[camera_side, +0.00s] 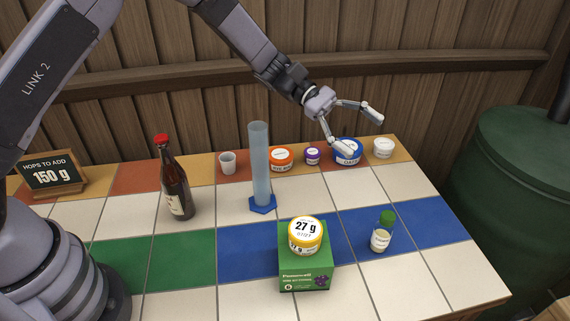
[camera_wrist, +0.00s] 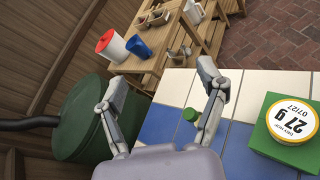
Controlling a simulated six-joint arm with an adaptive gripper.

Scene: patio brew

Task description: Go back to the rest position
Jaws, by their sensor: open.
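My gripper (camera_side: 357,128) is open and empty above the back right of the tiled table. One finger shows in front of the blue-lidded jar (camera_side: 348,151) in the side view; I cannot tell whether it touches. In the wrist view my gripper (camera_wrist: 168,97) has its two fingers spread wide with nothing between them. A green-capped bottle (camera_side: 381,232) stands at the table's right, and its cap shows between the fingers in the wrist view (camera_wrist: 191,114). A yellow jar (camera_side: 306,235) marked 27 g sits on a green box (camera_side: 304,275).
A brown bottle (camera_side: 175,180), tall cylinder (camera_side: 260,165), white cup (camera_side: 228,162), orange jar (camera_side: 281,159), purple jar (camera_side: 312,156) and white tub (camera_side: 383,148) stand on the table. A sign (camera_side: 53,174) reads 150 g. A green barrel (camera_side: 510,190) stands right. The wooden wall is behind.

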